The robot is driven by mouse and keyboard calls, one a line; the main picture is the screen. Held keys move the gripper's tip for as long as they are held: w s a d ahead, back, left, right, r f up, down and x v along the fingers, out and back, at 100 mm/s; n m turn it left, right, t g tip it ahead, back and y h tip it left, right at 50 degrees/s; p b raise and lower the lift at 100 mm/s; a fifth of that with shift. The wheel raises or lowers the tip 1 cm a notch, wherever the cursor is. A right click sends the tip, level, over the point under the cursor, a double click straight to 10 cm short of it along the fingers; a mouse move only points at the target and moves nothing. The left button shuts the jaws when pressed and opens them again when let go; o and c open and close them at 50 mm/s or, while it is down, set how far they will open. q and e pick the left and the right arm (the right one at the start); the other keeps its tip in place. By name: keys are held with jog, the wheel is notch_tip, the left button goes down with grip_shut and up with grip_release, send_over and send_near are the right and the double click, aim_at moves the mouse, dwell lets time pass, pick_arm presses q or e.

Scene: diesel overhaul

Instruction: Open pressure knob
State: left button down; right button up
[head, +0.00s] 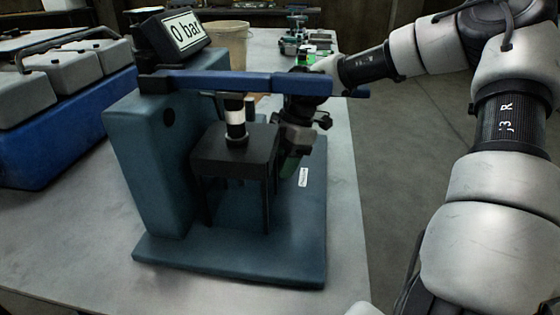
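The blue-grey pressure tester (140,150) stands on the table, and its display (186,30) reads "0 bar". A long blue lever (240,82) runs across its top, above a black stand (236,152) with a white and black cylindrical part (236,120). A small dark round spot (168,117) shows on the tester's block; I cannot tell if it is a knob or a hole. I see no clear pressure knob. My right gripper (296,155) points down behind the lever and beside the stand. These partly hide it, so its fingers are unclear. My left gripper is out of view.
A blue case (75,140) with grey lidded boxes stands at the left. A beige bucket (228,42) and a small green device (300,45) are at the back. The table (70,245) is clear at the front left.

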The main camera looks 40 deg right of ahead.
jog(key=o, duration=0.9)
